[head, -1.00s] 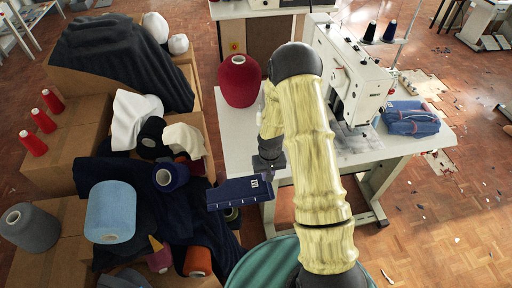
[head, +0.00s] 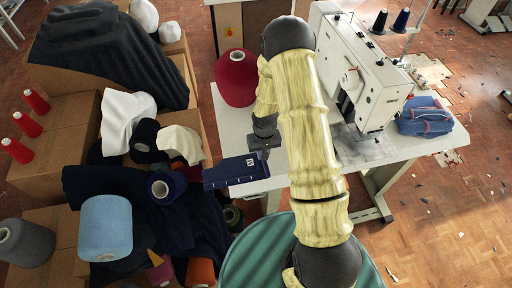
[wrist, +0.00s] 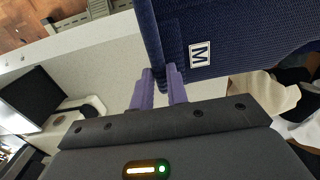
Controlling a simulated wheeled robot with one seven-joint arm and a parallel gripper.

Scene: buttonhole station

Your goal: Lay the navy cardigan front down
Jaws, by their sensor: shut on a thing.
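The navy cardigan (head: 236,171) is a flat, folded, ribbed panel with a white M label near its top right corner and small pale marks along its lower edge. My gripper (head: 262,146) is shut on its edge, close to the label, and holds it in the air by the left side of the sewing table. In the wrist view the cardigan (wrist: 235,35) fills the upper right, with the M label facing the camera. The two purple fingers (wrist: 160,75) meet at its lower left corner. Its far face is hidden.
The white sewing table (head: 275,172) carries a red yarn cone (head: 236,78), a sewing machine (head: 357,75) and a blue folded bundle (head: 425,116). Cardboard boxes (head: 60,140) with cloth and yarn cones stand left. A round green-striped top (head: 250,255) is in front. Table space left of the machine looks clear.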

